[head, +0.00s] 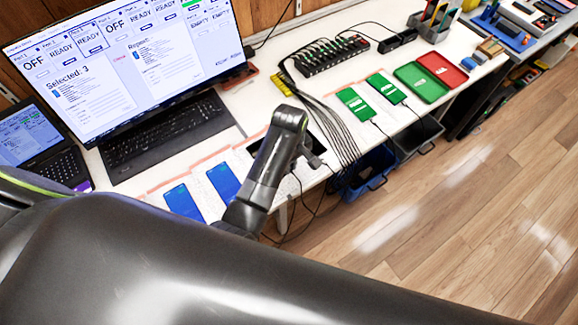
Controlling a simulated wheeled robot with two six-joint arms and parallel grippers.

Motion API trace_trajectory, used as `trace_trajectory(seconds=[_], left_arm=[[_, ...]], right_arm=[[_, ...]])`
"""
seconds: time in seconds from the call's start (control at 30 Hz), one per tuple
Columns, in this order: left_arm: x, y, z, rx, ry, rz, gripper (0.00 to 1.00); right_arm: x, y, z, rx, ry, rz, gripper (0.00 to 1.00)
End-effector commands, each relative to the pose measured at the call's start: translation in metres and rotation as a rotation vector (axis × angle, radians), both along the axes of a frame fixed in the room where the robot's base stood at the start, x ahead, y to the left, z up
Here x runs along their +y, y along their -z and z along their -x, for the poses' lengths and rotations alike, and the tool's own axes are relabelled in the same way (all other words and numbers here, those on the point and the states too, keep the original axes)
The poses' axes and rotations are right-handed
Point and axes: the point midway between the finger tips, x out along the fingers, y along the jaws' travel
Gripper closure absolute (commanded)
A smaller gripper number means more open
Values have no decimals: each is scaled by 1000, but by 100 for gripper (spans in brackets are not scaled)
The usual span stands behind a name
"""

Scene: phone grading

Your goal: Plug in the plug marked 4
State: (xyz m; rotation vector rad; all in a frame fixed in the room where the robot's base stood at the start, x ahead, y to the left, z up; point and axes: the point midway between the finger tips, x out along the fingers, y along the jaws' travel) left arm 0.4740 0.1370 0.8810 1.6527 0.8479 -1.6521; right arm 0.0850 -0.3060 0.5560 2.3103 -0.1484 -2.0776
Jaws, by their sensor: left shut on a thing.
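My left gripper (312,157) is over the front edge of the white table, beside a bundle of dark cables (325,115). It is shut on a small dark thing, seemingly a cable plug, mostly hidden by the gripper and arm; no number is readable. Two blue-screened phones (183,201) (223,181) lie left of the gripper. A dark phone lies partly hidden behind my arm. Two green-screened phones (355,102) (387,87) lie to the right, with cables at their near ends. The cables run from a black multi-port hub (330,55). My right gripper is not in view.
A large monitor (120,55) shows port states READY and OFF, above a black keyboard (165,130). A laptop (40,140) stands left. A green tray (420,82) and a red tray (442,68) lie right. A blue bin (368,172) and a black bin (418,137) stand below the table edge.

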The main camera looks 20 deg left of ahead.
Motion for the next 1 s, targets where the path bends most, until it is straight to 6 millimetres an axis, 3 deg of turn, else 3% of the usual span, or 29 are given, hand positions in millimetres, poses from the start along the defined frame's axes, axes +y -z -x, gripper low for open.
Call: trace_trajectory(seconds=[0.53,1.0], left_arm=[[-3,53,1,3,0,-1,100],[-3,74,4,0,-2,1,100]], right_arm=[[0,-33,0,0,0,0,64],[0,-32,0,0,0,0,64]])
